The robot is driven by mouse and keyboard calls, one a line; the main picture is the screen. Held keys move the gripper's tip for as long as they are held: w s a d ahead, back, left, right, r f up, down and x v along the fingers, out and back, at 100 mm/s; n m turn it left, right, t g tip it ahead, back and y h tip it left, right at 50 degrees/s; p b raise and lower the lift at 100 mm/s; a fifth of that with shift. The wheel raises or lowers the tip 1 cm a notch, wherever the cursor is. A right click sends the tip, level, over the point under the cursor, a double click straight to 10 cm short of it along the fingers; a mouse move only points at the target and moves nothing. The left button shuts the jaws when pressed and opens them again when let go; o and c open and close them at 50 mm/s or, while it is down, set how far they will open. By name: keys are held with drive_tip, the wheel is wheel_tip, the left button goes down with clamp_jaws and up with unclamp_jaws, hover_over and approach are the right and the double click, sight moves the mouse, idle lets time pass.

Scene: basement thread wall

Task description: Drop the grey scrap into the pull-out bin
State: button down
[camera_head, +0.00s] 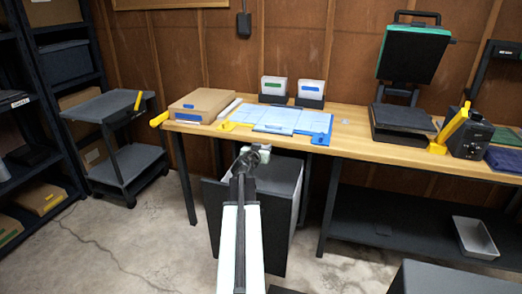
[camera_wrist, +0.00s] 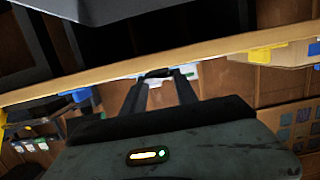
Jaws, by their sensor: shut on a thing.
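My gripper (camera_head: 251,157) is in front of the workbench edge, and in the head view it appears over the dark bin. In the wrist view its two fingers (camera_wrist: 160,78) are shut on a small dark grey piece (camera_wrist: 158,73), which looks like the grey scrap. Its outline is mostly hidden by the fingers. The pull-out bin (camera_head: 284,181) is a dark grey box under the bench, standing out past the front edge. My arm covers part of its front, and its inside is hard to make out.
The wooden workbench (camera_head: 374,149) carries a blue-and-white cutting board (camera_head: 290,121), a cardboard box (camera_head: 201,105) and a black-and-green machine (camera_head: 412,55). A grey cart (camera_head: 107,112) stands left. A light grey tray (camera_head: 474,238) sits on the lower shelf.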

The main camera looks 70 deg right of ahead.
wheel_tip(320, 180, down, 3)
drive_tip(key=shift+b, duration=0.95)
drive_tip(key=c, duration=0.9)
unclamp_jaws()
drive_tip(key=shift+o, duration=0.2)
drive_tip(key=shift+r, duration=0.1)
